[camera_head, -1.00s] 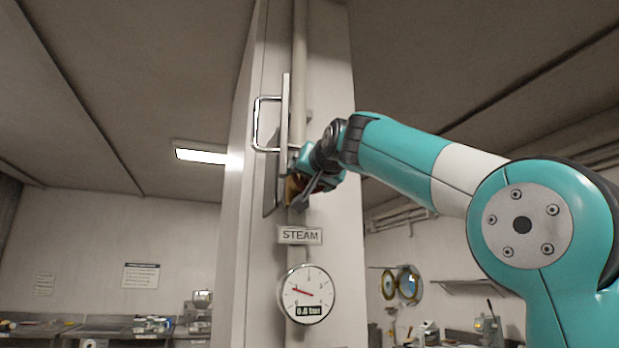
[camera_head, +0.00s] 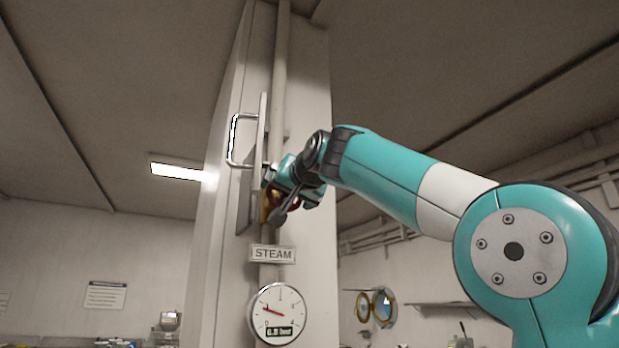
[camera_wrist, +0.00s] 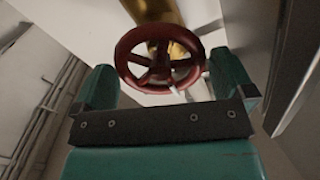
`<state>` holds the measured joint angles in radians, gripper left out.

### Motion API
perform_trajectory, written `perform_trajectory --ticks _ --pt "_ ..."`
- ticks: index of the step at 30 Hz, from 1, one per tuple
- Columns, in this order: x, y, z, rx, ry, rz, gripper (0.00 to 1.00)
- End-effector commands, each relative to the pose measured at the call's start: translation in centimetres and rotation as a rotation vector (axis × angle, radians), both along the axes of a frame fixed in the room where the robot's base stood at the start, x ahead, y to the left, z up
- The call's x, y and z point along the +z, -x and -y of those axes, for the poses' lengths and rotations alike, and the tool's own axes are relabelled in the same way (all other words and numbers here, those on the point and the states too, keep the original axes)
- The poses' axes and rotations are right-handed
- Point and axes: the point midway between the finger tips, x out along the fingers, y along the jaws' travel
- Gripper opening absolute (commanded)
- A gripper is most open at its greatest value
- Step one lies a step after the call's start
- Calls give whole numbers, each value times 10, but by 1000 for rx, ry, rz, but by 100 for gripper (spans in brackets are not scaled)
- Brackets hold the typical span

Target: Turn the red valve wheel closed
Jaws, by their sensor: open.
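The red valve wheel (camera_wrist: 160,58) shows in the wrist view, upper middle, with a brass body (camera_wrist: 158,12) behind it. My gripper (camera_wrist: 167,80) is open, with one teal finger to each side of the wheel. The near rim lies between the fingers or just beyond them; I cannot tell whether they touch it. In the head view, my gripper (camera_head: 277,192) is at the pipe on the white column, and only a bit of the red wheel (camera_head: 291,204) shows behind it. The brass part (camera_head: 267,204) shows beside it.
A "STEAM" sign (camera_head: 272,254) and a round pressure gauge (camera_head: 279,314) sit below the valve. A metal handle (camera_head: 236,140) juts from a panel just left of it. A vertical pipe (camera_head: 281,70) runs up the white column (camera_head: 307,100).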

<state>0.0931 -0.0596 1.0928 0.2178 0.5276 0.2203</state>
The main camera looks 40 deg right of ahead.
Motion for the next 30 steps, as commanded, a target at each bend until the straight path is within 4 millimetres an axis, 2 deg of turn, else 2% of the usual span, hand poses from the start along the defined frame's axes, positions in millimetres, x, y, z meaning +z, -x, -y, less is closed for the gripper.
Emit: perform_trajectory --ticks 3,11,16,30 --pt "-4 30 -10 4 0 6 100" --pt "-1 93 -29 11 -2 3 100" --pt "1 116 -36 10 -2 1 100" --pt "1 141 -42 3 0 3 100"
